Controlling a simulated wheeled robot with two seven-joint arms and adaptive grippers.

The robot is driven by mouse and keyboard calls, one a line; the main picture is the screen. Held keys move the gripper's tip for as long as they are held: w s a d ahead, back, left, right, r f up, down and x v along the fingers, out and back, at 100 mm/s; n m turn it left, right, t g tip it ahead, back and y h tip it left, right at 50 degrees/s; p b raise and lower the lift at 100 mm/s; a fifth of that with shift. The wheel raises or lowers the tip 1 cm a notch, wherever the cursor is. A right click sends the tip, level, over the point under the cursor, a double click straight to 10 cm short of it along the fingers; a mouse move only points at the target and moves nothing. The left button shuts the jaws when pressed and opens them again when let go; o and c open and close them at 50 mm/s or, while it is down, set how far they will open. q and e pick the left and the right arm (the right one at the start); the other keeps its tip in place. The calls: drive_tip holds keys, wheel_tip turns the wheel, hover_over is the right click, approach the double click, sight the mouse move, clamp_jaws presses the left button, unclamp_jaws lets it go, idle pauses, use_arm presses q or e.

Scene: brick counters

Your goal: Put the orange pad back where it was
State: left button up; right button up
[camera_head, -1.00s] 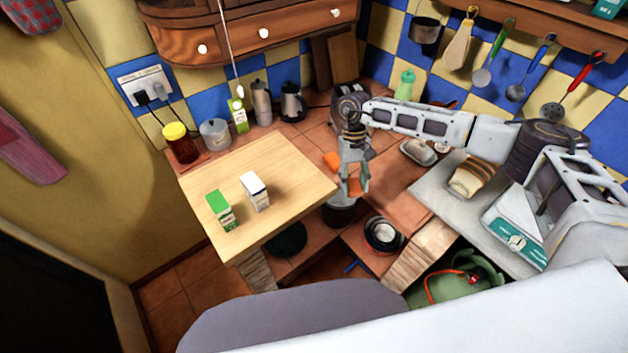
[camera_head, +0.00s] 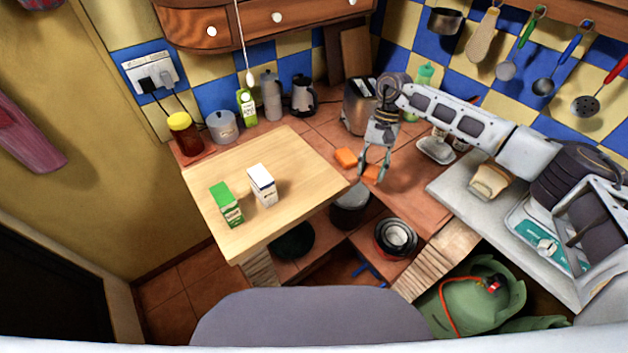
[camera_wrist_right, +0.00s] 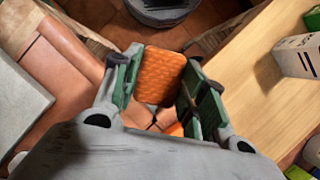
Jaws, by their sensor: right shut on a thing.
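My right gripper (camera_head: 374,172) is shut on an orange pad (camera_head: 371,173), close to the inner corner of the brick counter in the head view. In the right wrist view the pad (camera_wrist_right: 161,75) sits between the two green-lined fingers, its textured face showing. A second orange pad (camera_head: 346,158) lies on the brick counter just left of the gripper. A sliver of orange (camera_wrist_right: 176,129) also shows below the held pad in the wrist view. I cannot tell whether the held pad touches the counter. My left gripper is not in view.
A wooden board (camera_head: 240,233) with a green carton (camera_head: 226,205) and a white carton (camera_head: 262,186) is on the left. A toaster (camera_head: 359,108) stands behind the gripper. A metal dish (camera_head: 436,150) is to the right. Pots (camera_head: 396,239) sit on the shelf below.

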use_arm(q)
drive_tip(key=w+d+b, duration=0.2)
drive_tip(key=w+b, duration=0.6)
drive_tip(key=b, duration=0.2)
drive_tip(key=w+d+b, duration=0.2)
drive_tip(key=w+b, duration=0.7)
drive_tip(key=b, duration=0.1)
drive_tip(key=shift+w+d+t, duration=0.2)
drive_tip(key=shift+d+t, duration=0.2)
use_arm(e)
drive_tip(key=w+a+m+t, duration=0.4)
drive_tip(key=a+m, duration=0.4)
drive_tip(key=m, duration=0.4)
drive_tip(key=w+a+m+t+y, duration=0.1)
drive_tip(key=w+a+m+t, duration=0.3)
drive_tip(key=a+m, duration=0.5)
drive_tip(key=m, duration=0.3)
drive_tip(key=shift+w+a+r, duration=0.1)
